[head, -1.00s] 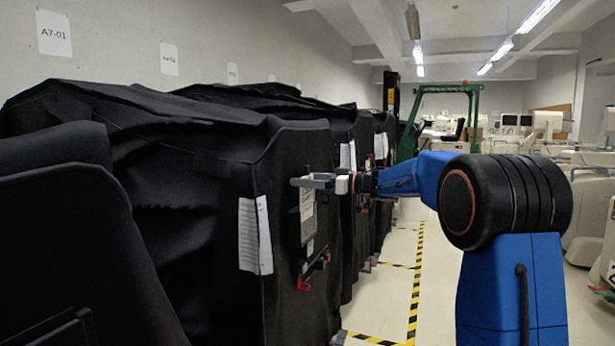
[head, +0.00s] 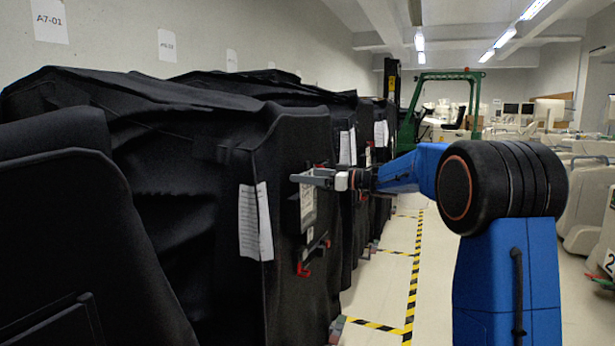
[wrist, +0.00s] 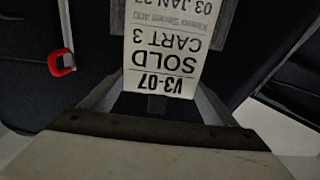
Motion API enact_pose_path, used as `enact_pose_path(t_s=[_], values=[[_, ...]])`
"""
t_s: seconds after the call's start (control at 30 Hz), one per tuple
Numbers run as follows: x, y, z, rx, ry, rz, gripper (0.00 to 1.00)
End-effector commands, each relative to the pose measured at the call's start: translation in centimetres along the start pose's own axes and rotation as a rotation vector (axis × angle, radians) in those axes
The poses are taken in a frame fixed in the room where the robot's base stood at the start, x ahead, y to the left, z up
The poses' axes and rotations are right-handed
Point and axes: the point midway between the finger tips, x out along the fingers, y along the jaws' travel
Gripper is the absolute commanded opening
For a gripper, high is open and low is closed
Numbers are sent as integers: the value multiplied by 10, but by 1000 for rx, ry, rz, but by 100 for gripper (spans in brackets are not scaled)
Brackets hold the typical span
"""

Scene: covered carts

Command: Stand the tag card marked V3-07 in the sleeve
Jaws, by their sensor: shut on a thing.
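The white tag card marked V3-07 (wrist: 165,60) shows upside down in the wrist view, with its V3-07 end nearest my gripper (wrist: 157,108). My gripper is shut on that end, at a dark tab. Grey strips, apparently the sleeve (wrist: 228,25), flank the card; the card's far end is out of frame, so I cannot tell how deep it sits. In the head view my gripper (head: 305,180) is at the covered cart's front face, above the pale card (head: 308,205) and a dark holder on the black cover.
Black covered carts (head: 225,170) stand in a row on the left. A white printed sheet (head: 256,222) hangs on the nearest cover. A striped-tape aisle (head: 415,280) is clear.

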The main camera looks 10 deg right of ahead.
Motion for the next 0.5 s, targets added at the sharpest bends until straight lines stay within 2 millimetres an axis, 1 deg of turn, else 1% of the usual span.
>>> enact_pose_path(t_s=[0.5], values=[[0, 0, 8, 0, 0, 0, 60]])
